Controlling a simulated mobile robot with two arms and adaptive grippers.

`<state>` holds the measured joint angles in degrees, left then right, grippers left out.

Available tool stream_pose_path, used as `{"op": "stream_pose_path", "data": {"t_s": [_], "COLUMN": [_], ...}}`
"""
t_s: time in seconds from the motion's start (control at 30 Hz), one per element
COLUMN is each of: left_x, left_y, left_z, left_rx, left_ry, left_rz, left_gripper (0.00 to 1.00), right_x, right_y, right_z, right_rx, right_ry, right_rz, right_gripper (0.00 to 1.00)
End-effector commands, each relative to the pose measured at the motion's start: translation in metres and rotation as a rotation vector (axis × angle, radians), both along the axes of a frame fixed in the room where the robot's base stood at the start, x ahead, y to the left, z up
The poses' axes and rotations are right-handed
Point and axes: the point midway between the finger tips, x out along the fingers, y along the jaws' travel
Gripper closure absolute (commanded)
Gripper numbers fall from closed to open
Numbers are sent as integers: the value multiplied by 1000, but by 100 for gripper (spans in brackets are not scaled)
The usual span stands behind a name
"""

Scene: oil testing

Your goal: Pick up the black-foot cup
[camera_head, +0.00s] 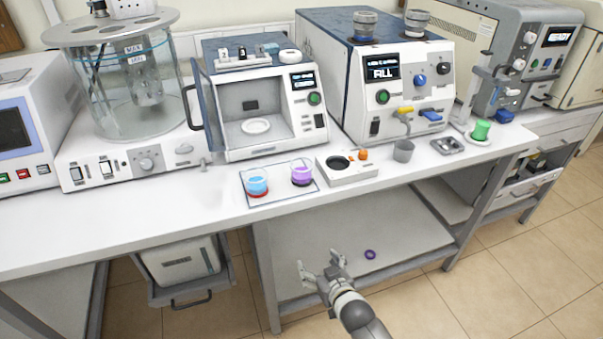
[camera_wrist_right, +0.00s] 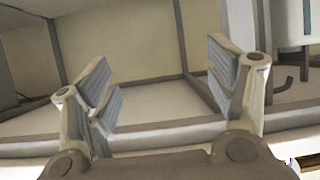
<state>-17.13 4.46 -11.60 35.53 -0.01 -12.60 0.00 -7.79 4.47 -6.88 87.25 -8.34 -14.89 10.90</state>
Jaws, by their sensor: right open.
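The cup with purple liquid and a dark foot (camera_head: 302,174) stands upright on a small marked mat (camera_head: 279,188) near the front of the bench. A cup with blue liquid and a red foot (camera_head: 257,183) stands to its left on the same mat. My right gripper (camera_head: 319,263) is open and empty, in front of the bench and lower in the picture than the cups. Its two fingers stand wide apart in the right wrist view (camera_wrist_right: 162,80), with nothing between them and no cup in sight. My left gripper is not in view.
A white block with a dark round hole (camera_head: 347,166) stands just right of the mat. A grey beaker (camera_head: 403,150) is farther right. The open chamber machine (camera_head: 262,100) stands behind the cups. The bench's front edge (camera_head: 215,232) lies between gripper and cups. A purple ring (camera_head: 370,254) lies below.

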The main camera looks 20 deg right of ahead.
Motion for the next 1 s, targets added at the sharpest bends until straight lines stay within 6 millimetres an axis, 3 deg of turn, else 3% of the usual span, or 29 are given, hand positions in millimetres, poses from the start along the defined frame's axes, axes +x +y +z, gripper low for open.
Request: {"op": "stream_pose_path", "data": {"t_s": [0.03, 0.1, 0.2, 0.33, 0.5, 0.8, 1.0], "left_x": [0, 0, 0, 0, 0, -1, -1], "left_y": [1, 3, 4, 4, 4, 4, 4], "left_z": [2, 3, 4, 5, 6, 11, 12], "left_rx": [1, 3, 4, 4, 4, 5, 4], "left_ry": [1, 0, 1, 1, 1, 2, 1], "left_rz": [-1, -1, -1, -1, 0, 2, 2], "left_gripper": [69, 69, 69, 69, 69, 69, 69], "right_x": [18, 34, 46, 49, 56, 96, 106], "right_y": [0, -2, -4, -6, -7, -5, -4], "right_z": [47, 101, 166, 219, 243, 241, 241], "right_rx": [10, 23, 37, 52, 56, 56, 56], "right_ry": [-88, -188, -308, -404, -447, -445, -445], "right_rz": [-6, -15, -23, -30, -33, -33, -33], "right_gripper": [23, 23, 23, 23, 23, 23, 23]}}
